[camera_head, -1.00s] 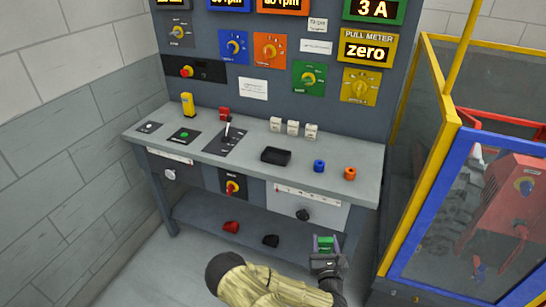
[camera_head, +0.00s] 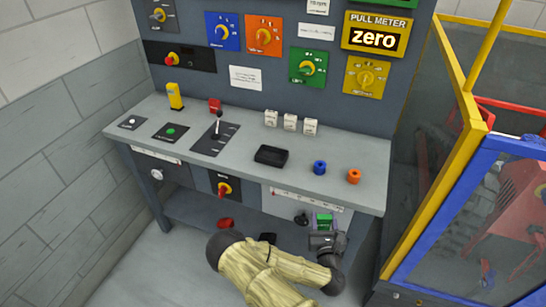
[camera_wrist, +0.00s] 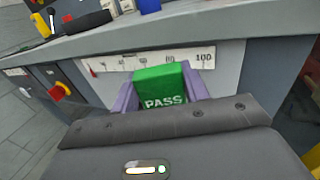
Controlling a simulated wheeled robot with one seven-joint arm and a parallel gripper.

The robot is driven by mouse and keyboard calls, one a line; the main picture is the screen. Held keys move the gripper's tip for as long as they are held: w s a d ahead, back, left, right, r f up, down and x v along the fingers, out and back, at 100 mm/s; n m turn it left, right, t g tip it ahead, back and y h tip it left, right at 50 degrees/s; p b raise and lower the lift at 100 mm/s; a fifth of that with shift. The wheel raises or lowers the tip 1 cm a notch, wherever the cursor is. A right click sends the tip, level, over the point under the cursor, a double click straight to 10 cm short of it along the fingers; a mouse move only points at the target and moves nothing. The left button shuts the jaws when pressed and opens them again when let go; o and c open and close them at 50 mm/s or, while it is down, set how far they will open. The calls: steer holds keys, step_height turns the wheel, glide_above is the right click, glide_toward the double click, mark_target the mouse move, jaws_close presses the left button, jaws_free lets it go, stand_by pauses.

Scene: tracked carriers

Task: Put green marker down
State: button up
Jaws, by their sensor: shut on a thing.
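The green marker (camera_head: 323,218) is a small green block. In the wrist view its face (camera_wrist: 160,90) reads "PASS". My gripper (camera_head: 322,224) is shut on it, with a purple-grey finger at each side of the block in the wrist view. In the head view the gripper is at the lower middle, in front of the bench's front panel and lower in the picture than the bench top's front edge. The marker's lower part is hidden by my gripper.
The grey bench top (camera_head: 225,165) carries a black tray (camera_head: 272,155), a blue ring (camera_head: 319,167), an orange ring (camera_head: 353,176) and several white blocks. A yellow-and-blue framed cage (camera_head: 455,170) stands at the right.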

steer(key=shift+s+a, duration=0.1)
steer(key=shift+s, duration=0.1)
steer(key=shift+f, duration=0.15)
step_height(320, 180, down, 11)
steer(key=b, duration=1)
steer(key=shift+s+d, duration=0.15)
steer(key=shift+d, duration=0.2)
steer(key=shift+r, duration=0.2)
